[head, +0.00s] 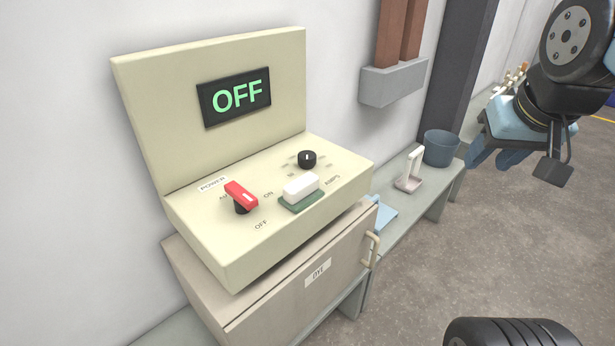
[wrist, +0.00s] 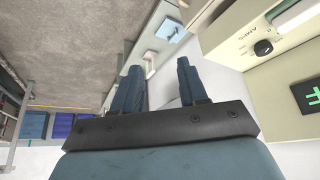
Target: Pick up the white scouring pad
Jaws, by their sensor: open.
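A white block on a green layer, which looks like the white scouring pad (head: 301,186), lies on the cream control panel (head: 230,215), between the red power switch (head: 241,196) and the black knob (head: 307,159). It also shows, cut off, at the upper right of the wrist view (wrist: 292,12). My gripper (head: 492,160) is open and empty, in the air to the right of the panel and well apart from the pad. In the wrist view, its two blue fingers (wrist: 158,66) are spread with nothing between them.
The panel stands on a cabinet (head: 300,285) with a DYE label and handle. A low bench (head: 430,195) beside it holds a blue bucket (head: 441,148), a white upright item (head: 410,168) and a light-blue item (head: 382,214). The floor (head: 480,265) at right looks largely clear.

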